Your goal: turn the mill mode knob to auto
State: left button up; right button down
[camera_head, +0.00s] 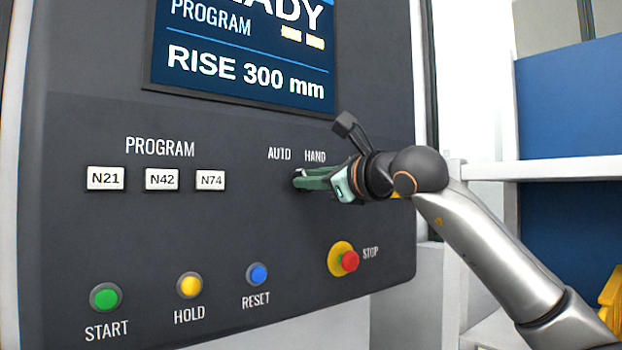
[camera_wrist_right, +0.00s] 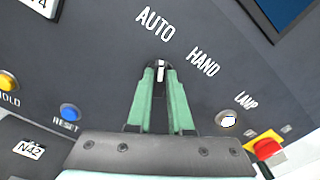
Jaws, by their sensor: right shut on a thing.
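The mode knob (camera_wrist_right: 160,66) is a small dark knob with a white line, below the AUTO label (camera_wrist_right: 155,22) and left of the HAND label (camera_wrist_right: 203,62) in the right wrist view. Its white line points up in that view, toward AUTO. My right gripper (camera_wrist_right: 161,75) has green fingers shut on the knob, one on each side. In the head view the right gripper (camera_head: 301,181) reaches the panel from the right, below the AUTO and HAND labels, and mostly hides the knob. My left gripper is in neither view.
The dark panel (camera_head: 240,225) carries a red stop button (camera_head: 350,261) below the gripper. Blue reset (camera_head: 257,274), yellow hold (camera_head: 190,285) and green start (camera_head: 105,297) buttons are lower left. A lamp (camera_wrist_right: 227,119) sits close right of the fingers. The screen (camera_head: 240,75) is above.

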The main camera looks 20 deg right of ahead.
jog(key=c, duration=0.8)
grip_release()
jog(key=shift+s, duration=0.1)
jog(key=b+v, duration=0.4)
jog(key=v, duration=0.8)
jog(key=shift+s+d, duration=0.1)
jog(key=shift+s, duration=0.05)
